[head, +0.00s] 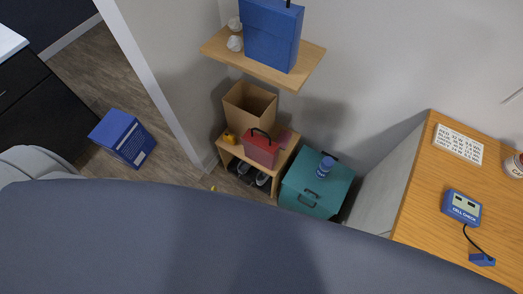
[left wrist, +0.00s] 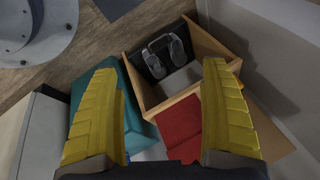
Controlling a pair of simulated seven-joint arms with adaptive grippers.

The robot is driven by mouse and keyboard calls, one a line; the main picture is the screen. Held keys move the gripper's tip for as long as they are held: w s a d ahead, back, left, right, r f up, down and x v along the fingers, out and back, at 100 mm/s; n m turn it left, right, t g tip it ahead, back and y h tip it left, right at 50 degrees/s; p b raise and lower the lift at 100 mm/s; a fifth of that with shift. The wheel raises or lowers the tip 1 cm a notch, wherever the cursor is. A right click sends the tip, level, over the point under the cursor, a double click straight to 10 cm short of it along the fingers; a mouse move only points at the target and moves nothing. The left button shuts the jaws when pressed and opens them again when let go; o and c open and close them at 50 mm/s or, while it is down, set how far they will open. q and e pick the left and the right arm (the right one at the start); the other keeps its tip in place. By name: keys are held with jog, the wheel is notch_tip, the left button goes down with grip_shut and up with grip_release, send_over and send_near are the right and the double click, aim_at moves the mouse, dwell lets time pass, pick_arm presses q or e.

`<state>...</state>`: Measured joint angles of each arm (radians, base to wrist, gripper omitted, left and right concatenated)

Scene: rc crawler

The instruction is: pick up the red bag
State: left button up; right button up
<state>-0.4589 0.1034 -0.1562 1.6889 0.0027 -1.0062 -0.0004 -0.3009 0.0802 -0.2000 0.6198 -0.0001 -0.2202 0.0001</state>
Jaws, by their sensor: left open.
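The red bag (head: 262,150) with a dark handle stands on top of a small wooden bench (head: 276,182) in the head view. In the left wrist view the red bag (left wrist: 181,126) shows below the middle, partly cut off by the gripper body. My left gripper (left wrist: 160,68) has two yellow fingers spread wide, with the bag seen between them, nearer the right finger. Nothing is held, and the distance to the bag is hard to tell. Neither gripper shows in the head view.
An open cardboard box (head: 250,105) stands behind the bag, below a wall shelf (head: 222,46) with a blue case (head: 272,35). A teal chest (head: 300,197) with a blue bottle (head: 325,167) is to the right. A blue box (head: 124,138) lies on the floor.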

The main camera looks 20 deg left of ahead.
pick_arm(q)
jog(key=w+d+r+m, duration=0.1)
jog(key=w+r, duration=0.2)
jog(key=r, duration=0.3)
jog(key=w+d+r+t, duration=0.1)
jog(key=w+r, duration=0.1)
jog(key=r, duration=0.4)
jog(key=w+d+r+m, duration=0.1)
jog(key=w+r, duration=0.2)
jog(key=r, duration=0.3)
jog(key=w+d+m+h, duration=0.1)
jog(key=w+d+m, duration=0.35)
jog(key=d, duration=0.45)
jog(key=m+g+y, duration=0.3)
jog(key=m+g, duration=0.1)
jog(key=m, duration=0.3)
send_near(262, 141)
jog(key=f, duration=0.3)
jog(key=shift+s+d, duration=0.15)
jog(key=shift+d, duration=0.1)
jog(key=shift+a+m, duration=0.25)
jog(key=shift+a, duration=0.05)
jog(key=shift+w+a+f+g, duration=0.15)
jog(key=shift+w+a+g, duration=0.05)
jog(key=shift+w+g, duration=0.15)
jog(key=shift+y, duration=0.3)
jog(key=shift+w+x, duration=0.2)
jog(key=shift+x, duration=3.3)
